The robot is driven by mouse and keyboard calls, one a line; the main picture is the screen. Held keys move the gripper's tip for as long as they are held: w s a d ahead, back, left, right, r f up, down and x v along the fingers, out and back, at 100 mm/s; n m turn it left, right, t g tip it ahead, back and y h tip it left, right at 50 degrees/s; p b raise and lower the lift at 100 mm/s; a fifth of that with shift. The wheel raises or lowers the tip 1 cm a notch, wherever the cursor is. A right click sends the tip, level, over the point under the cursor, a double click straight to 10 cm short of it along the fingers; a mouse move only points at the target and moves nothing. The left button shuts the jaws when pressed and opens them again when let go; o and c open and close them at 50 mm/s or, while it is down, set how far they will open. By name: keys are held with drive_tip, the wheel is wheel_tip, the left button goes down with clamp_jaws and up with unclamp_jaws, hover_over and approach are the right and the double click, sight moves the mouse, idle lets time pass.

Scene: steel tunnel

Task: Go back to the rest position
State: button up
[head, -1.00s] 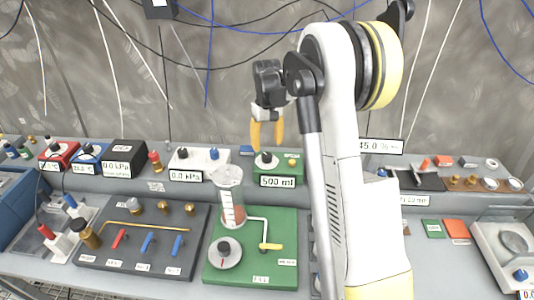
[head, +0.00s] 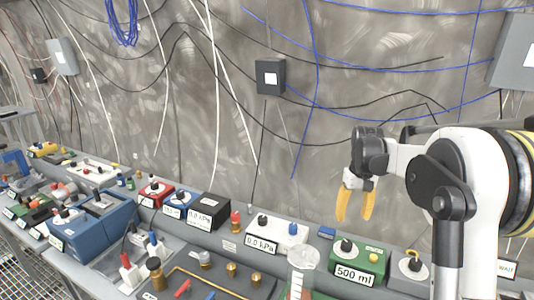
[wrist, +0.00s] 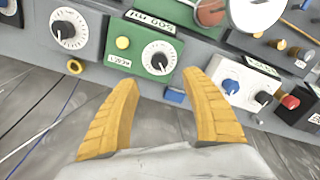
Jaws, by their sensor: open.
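My gripper (head: 355,204) hangs in the air at the right of the head view, in front of the grey wall and above the row of instrument boxes. Its two yellow fingers are apart with nothing between them. In the wrist view the open fingers (wrist: 163,115) point toward the green box (wrist: 143,45) and a white box with a blue knob (wrist: 240,84). The green box with the "500 ml" label (head: 358,263) stands below my gripper in the head view. No fingertip touches anything that I can see.
A clear graduated cylinder (head: 300,272) stands in front of the boxes. A white box reading 0.0 kPa (head: 277,235), a black box (head: 209,211) and a blue case (head: 98,220) line the bench to the left. Cables hang along the wall, with a dark wall box (head: 270,77).

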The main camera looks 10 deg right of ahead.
drive_tip(key=s+a+r+t+b, duration=0.2)
drive_tip(key=s+a, duration=0.4)
drive_tip(key=s, duration=0.1)
drive_tip(key=s+a+r+t+b, duration=0.2)
drive_tip(key=s+a+r, duration=0.1)
drive_tip(key=s+a, duration=0.25)
drive_tip(key=s+a+f+t+b, duration=0.1)
drive_tip(key=s+a+f+b, duration=0.1)
drive_tip(key=s, duration=0.5)
drive_tip(key=s+a+f+t+b, duration=0.1)
drive_tip(key=s+a+f+t, duration=0.1)
drive_tip(key=s+a+f, duration=0.2)
drive_tip(key=s+f, duration=0.2)
drive_tip(key=s, duration=0.1)
drive_tip(key=shift+s+a+n+b, duration=0.25)
drive_tip(key=shift+s+n+b, duration=0.05)
drive_tip(key=shift+n+b, duration=0.1)
idle(2.4)
